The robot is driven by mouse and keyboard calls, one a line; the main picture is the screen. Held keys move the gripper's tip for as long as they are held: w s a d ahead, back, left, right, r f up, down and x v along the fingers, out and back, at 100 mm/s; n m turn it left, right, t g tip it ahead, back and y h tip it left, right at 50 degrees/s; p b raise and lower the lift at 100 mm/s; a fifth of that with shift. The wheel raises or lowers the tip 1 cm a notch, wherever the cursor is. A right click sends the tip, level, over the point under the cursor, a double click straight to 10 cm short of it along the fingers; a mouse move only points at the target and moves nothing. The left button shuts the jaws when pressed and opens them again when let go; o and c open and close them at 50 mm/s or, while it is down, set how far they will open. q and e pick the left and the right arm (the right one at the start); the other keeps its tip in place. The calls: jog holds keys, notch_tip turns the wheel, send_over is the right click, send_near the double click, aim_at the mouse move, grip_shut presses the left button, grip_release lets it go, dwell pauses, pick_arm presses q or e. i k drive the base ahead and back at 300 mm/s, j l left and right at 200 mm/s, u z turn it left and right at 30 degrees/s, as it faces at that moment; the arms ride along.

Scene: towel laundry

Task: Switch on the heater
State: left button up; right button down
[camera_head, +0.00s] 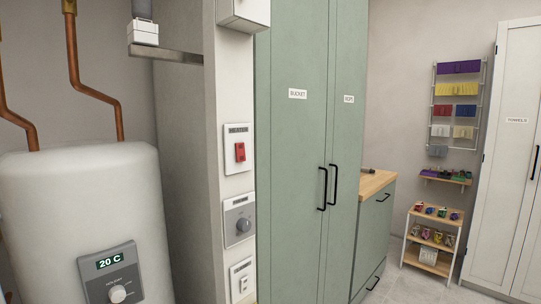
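A white wall plate with a dark "HEATER" label carries a red rocker switch (240,152). It is on the narrow wall edge between the boiler alcove and the green cabinet. I cannot tell from its tilt whether it is on or off. To the left stands a white water heater tank (80,210) with a grey control panel (111,275). The panel's display (109,262) reads "20 C" above a round white knob (117,294). Neither of my grippers is in view.
Below the heater switch are a grey plate with a round dial (242,225) and another white switch plate (242,281). A tall green cabinet (300,180) stands just right. A shelf trolley (432,240), towel rack (459,104) and white cabinet (506,170) are farther right.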

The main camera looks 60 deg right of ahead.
aim_at(239, 147)
jog(key=z, duration=1.6)
